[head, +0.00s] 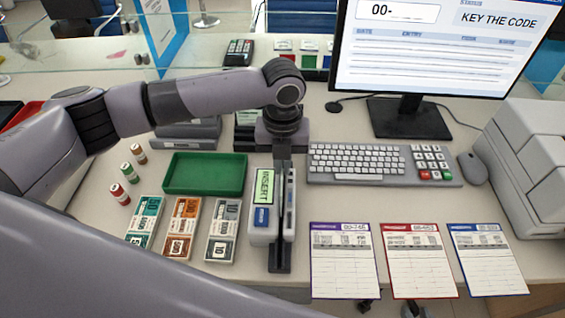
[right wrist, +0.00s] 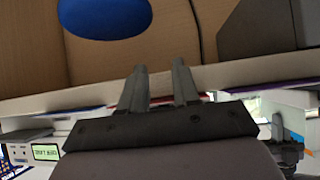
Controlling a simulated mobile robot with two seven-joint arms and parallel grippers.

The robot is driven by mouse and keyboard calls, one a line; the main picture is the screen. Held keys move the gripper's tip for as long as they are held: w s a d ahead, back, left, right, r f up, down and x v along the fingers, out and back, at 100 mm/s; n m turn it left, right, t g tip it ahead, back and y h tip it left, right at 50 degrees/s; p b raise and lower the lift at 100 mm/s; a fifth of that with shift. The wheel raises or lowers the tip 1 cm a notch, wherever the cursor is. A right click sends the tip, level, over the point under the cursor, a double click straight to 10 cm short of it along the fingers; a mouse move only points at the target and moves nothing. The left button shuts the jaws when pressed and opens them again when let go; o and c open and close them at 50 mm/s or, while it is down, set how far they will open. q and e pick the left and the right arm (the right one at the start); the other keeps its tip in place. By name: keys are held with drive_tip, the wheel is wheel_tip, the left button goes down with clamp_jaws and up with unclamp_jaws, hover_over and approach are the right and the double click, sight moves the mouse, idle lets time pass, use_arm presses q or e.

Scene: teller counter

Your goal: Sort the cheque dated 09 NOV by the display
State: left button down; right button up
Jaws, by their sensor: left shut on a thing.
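My left gripper (head: 284,168) points down over the reader (head: 259,232), a white device with a lit green screen that seems to read INSERT. It is shut on a thin thing seen edge-on at the reader's dark slot. I cannot tell whether this is the cheque, and no 09 NOV date is legible. The display (head: 440,45) shows "00-" and KEY THE CODE. The keyboard (head: 358,162) with its number pad (head: 431,160) lies below the display. My right gripper (right wrist: 160,85) is open and empty in the right wrist view, near the counter's front edge.
Three printed sheets with purple (head: 343,262), red (head: 417,262) and blue (head: 487,262) headers lie at the front right. An empty green tray (head: 205,187) and banknote bundles (head: 182,228) are left of the reader. A mouse (head: 473,168) and a large pale machine (head: 530,160) stand at right.

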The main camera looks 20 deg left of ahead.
use_arm(q)
drive_tip(key=shift+r, duration=3.95)
